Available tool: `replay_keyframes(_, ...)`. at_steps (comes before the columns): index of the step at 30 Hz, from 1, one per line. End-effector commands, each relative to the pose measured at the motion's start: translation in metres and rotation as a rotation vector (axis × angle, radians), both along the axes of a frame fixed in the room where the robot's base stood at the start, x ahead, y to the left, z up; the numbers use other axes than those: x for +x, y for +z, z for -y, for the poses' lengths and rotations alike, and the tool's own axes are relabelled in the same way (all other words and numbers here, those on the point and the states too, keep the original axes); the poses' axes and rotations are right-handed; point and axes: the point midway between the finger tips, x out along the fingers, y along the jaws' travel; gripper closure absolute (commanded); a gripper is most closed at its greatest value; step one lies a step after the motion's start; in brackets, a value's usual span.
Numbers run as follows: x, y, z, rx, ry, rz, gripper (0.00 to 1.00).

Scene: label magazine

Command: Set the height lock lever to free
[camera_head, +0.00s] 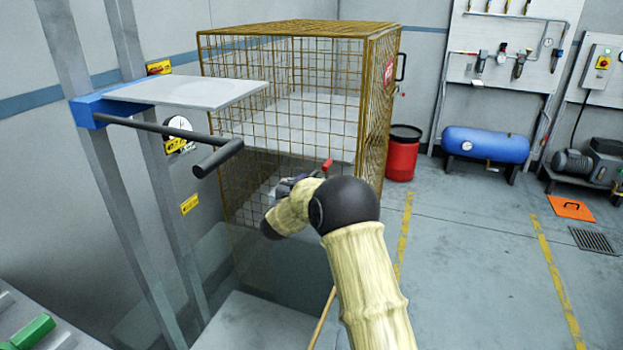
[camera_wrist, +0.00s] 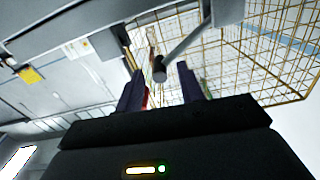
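A blue carriage (camera_head: 105,105) on the grey mast posts bears a grey plate (camera_head: 190,92). A black bar with a crosswise grip (camera_head: 218,158) reaches out from it. I cannot tell for sure whether this is the height lock lever, nor read its setting. My gripper (camera_head: 280,192) is to the right of and below that grip, in front of the wire cage, partly hidden by my arm. In the wrist view its two dark fingers (camera_wrist: 161,90) stand apart. A grey rod with a dark round end (camera_wrist: 159,69) shows between and beyond the fingertips; contact is not visible.
A brown wire cage (camera_head: 365,100) stands close behind my gripper. Yellow labels (camera_head: 190,204) sit near the mast. A small red part (camera_head: 327,166) shows beside my wrist.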

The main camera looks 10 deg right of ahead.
Motion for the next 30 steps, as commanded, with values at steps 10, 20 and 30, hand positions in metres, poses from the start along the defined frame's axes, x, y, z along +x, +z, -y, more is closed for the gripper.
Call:
replay_keyframes(10,0.024,0.000,0.014,0.001,0.001,0.001,0.62)
replay_keyframes(20,0.024,0.000,0.012,0.001,0.003,0.001,0.86)
replay_keyframes(30,0.024,0.000,0.012,0.000,0.003,-0.001,1.00)
